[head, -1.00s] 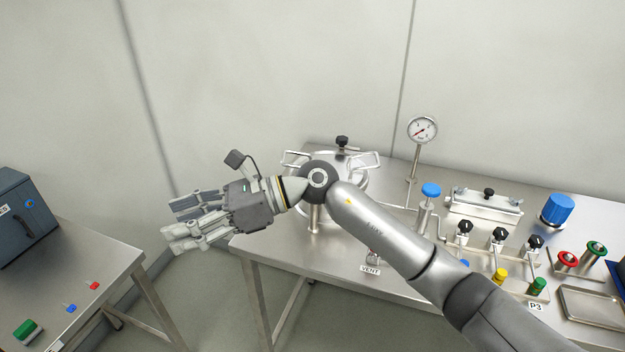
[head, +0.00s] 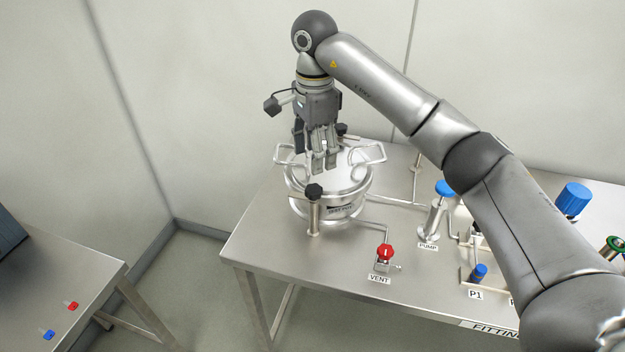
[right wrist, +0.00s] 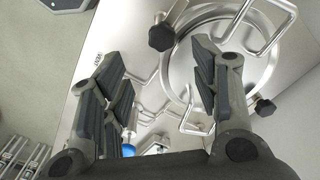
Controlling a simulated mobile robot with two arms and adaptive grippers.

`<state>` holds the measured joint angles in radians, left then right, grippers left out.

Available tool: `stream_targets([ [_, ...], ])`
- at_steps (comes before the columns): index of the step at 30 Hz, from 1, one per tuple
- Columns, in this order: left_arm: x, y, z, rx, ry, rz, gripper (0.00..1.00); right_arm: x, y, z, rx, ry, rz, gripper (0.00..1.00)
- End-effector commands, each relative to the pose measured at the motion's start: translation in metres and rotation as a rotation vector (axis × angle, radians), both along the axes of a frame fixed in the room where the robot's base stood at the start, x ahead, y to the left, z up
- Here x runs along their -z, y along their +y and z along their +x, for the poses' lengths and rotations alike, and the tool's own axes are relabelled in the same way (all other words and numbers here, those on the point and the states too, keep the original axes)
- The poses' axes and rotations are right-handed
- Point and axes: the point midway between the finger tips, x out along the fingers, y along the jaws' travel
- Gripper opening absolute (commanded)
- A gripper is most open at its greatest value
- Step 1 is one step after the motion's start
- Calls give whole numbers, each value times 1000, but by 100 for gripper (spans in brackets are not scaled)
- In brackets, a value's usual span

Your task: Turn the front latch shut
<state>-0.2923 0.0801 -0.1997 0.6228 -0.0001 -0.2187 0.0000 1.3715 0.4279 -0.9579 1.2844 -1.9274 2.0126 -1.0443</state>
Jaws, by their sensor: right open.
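The front latch is a black knob (head: 314,191) on an upright metal post at the near side of the steel pot (head: 330,205). Whether its arm reaches over the lid rim is unclear. The knob also shows in the right wrist view (right wrist: 162,36), beyond the fingertips. My right gripper (head: 325,168) points down above the lid, behind and slightly right of the front knob, apart from it. In the right wrist view the fingers (right wrist: 160,72) are spread and empty. A second black knob (head: 342,130) at the pot's back is partly hidden by my gripper. My left gripper is not seen.
Wire handles (head: 368,153) stand out from the lid. Right of the pot are the red vent valve (head: 385,251), the blue-topped pump (head: 445,188) and pipework. The table (head: 270,235) is bare left of the pot. A second table (head: 95,272) stands at the left.

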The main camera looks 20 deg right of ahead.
Motion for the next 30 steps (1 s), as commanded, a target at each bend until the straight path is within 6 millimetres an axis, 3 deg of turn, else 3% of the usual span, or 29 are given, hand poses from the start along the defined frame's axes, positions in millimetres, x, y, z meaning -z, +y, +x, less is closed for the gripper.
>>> stream_targets([
  [3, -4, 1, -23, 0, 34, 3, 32, 19, 1, -1, 0, 6, 3, 56],
  [7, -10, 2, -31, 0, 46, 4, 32, 41, 1, -1, 1, 5, 3, 56],
  [11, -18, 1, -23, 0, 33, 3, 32, 63, 1, -1, 0, 5, 3, 56],
  [15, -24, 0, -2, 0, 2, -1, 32, 80, 1, -1, 1, 4, 3, 56],
  [19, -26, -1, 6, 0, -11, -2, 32, 89, 1, 0, 1, 1, 4, 56],
  [28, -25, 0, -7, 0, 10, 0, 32, 92, 1, 0, 0, 0, 4, 56],
  [30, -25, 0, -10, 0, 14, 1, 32, 91, 1, 0, 0, 0, 4, 49],
])
